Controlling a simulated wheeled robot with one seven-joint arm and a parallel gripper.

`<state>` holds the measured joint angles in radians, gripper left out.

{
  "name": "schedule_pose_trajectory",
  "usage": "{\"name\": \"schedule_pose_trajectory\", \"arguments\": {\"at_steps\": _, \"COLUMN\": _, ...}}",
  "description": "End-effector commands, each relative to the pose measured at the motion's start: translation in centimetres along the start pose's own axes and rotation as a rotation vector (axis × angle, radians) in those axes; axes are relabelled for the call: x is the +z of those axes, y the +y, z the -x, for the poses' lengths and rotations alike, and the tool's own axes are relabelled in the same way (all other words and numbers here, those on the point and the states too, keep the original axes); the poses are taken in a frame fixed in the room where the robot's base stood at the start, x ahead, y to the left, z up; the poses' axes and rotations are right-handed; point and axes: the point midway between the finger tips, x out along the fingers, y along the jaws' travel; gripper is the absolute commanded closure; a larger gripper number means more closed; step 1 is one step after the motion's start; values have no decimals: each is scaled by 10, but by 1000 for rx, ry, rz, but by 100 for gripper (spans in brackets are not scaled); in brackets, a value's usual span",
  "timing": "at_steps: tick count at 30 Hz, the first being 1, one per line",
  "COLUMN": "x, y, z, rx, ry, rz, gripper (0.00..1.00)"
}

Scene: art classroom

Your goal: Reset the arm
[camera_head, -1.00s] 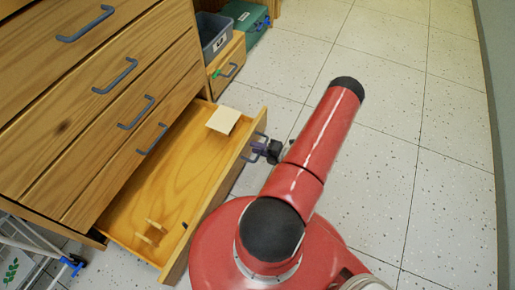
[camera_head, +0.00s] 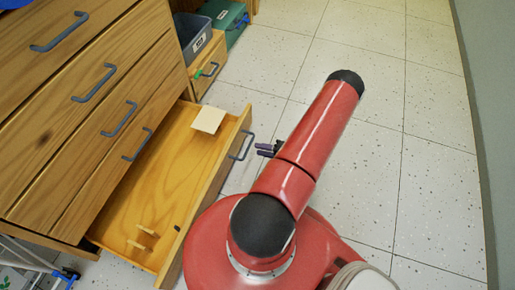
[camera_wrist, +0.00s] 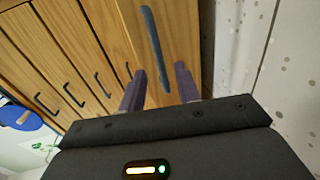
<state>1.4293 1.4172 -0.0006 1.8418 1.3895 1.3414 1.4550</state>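My gripper (camera_head: 264,150) shows beside my red arm in the head view, just right of the pulled-out bottom drawer. In the wrist view its two purple fingers (camera_wrist: 160,82) are spread apart with nothing between them. The wooden drawer (camera_head: 168,166) stands open. Its blue-grey handle (camera_head: 242,146) is left of the fingertips, with a small gap. The handle also shows beyond the fingers in the wrist view (camera_wrist: 155,45). My red arm hides part of the gripper in the head view.
The drawer holds a pale square piece (camera_head: 208,119), two small wooden pegs (camera_head: 147,231) and a small dark item. The wooden cabinet (camera_head: 60,140) fills the left. A grey bin (camera_head: 195,36) and a green box (camera_head: 228,18) stand behind. The tiled floor (camera_head: 410,110) at right is clear.

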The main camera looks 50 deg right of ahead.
Motion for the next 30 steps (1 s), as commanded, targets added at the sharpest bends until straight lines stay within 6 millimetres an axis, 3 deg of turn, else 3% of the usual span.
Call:
{"name": "schedule_pose_trajectory", "arguments": {"at_steps": 17, "x": 1, "y": 5, "z": -1, "rx": -3, "ry": 12, "rz": 18, "gripper": 67}}
{"name": "schedule_pose_trajectory", "arguments": {"at_steps": 20, "x": 3, "y": 28, "z": -7, "rx": -15, "ry": 71, "rz": 104, "gripper": 67}}
{"name": "schedule_pose_trajectory", "arguments": {"at_steps": 23, "x": 3, "y": 68, "z": -19, "rx": -35, "ry": 187, "rz": 270, "gripper": 67}}
{"name": "schedule_pose_trajectory", "arguments": {"at_steps": 30, "x": -25, "y": 185, "z": -52, "rx": -43, "ry": 557, "rz": 806, "gripper": 67}}
